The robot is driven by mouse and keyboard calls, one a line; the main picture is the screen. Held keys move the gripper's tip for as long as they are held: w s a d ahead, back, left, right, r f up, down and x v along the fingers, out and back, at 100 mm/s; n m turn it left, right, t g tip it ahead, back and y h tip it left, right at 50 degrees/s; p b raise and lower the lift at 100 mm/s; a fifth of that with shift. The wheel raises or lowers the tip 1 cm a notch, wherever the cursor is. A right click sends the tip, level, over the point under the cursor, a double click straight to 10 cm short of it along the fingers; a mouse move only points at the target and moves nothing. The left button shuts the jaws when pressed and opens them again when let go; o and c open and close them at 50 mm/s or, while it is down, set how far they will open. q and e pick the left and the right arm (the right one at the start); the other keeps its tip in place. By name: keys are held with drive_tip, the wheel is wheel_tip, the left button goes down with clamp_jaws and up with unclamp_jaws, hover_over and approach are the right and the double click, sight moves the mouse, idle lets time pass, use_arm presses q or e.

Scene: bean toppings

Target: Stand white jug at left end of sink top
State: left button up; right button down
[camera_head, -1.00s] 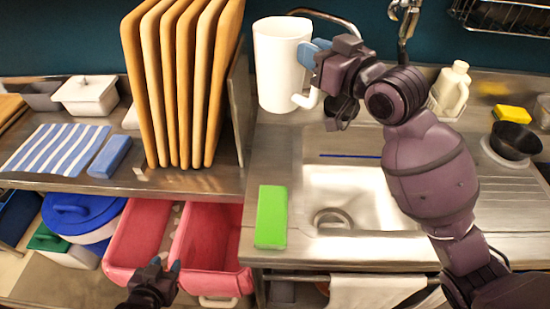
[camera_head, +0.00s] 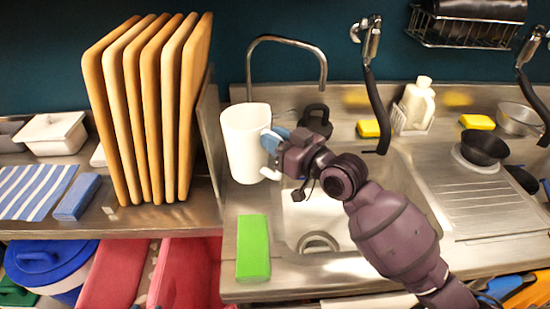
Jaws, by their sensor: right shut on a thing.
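The white jug (camera_head: 243,150) is upright at the left end of the metal sink top (camera_head: 232,202), left of the basin and behind the green block. My right gripper (camera_head: 274,141) is shut on the jug at its right side, where the handle is, and the fingers hide part of the handle. The jug's base is at or just above the sink top; I cannot tell whether it touches. My left gripper is not in view.
A green block (camera_head: 253,249) lies in front of the jug. Upright wooden boards (camera_head: 145,110) and a panel stand to its left. The sink basin (camera_head: 320,215) and a tap (camera_head: 326,75) are to the right. A black kettle-like weight (camera_head: 317,120) stands behind my gripper.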

drive_tip(key=shift+f+b, duration=0.35)
drive_tip(key=shift+f, duration=2.3)
drive_tip(key=c, duration=1)
unclamp_jaws()
drive_tip(key=v, duration=1.2)
drive_tip(key=shift+r+b, duration=0.3)
